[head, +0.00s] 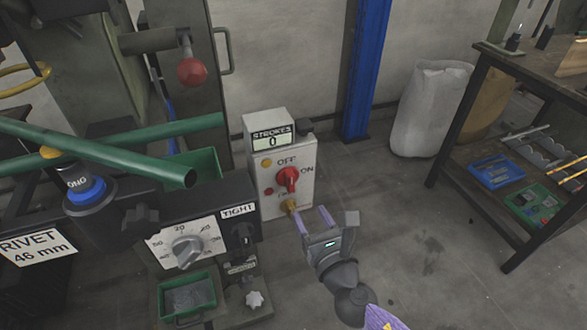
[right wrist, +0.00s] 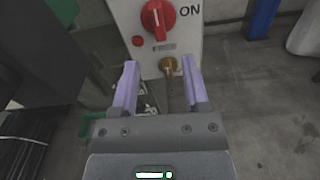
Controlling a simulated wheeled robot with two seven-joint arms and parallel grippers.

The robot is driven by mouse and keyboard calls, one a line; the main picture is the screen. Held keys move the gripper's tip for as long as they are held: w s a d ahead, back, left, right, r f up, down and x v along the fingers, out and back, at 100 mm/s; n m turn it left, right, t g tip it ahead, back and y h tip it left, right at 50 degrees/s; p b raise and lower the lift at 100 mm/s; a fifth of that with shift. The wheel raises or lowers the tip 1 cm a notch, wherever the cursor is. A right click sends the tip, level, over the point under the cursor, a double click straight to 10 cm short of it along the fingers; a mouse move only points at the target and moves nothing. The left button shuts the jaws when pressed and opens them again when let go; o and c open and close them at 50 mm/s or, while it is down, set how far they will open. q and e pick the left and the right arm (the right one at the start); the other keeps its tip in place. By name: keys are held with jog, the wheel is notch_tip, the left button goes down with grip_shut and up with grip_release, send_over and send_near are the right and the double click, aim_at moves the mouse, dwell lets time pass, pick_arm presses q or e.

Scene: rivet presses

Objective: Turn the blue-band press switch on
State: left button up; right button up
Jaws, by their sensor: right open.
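The switch is a red rotary knob (head: 288,179) on a light grey control box (head: 266,200), with OFF printed above it and ON to its right. Its grip looks roughly upright, towards OFF. The knob also shows at the top of the right wrist view (right wrist: 157,18). The press beside the box carries a blue band (head: 86,191). My right gripper (head: 313,215) is open and empty, below and right of the knob and apart from it. In the right wrist view its fingers (right wrist: 160,66) point at the box's lower part. My left gripper is not in view.
A brass fitting (head: 290,206) sticks out below the knob. A counter reading 0 (head: 272,141) tops the box. The press's dial panel (head: 185,244) and green tube (head: 100,152) stand left.

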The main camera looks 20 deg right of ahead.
aim_at(292, 179)
jog(key=shift+n, duration=0.4)
jog(key=w, duration=0.6)
jog(key=w+r+b, duration=0.1)
jog(key=w, duration=0.2)
jog(key=shift+a, duration=0.3)
jog(key=shift+w+r, duration=0.1)
jog(key=shift+w, duration=0.3)
jog(key=shift+c, duration=0.6)
grip_shut()
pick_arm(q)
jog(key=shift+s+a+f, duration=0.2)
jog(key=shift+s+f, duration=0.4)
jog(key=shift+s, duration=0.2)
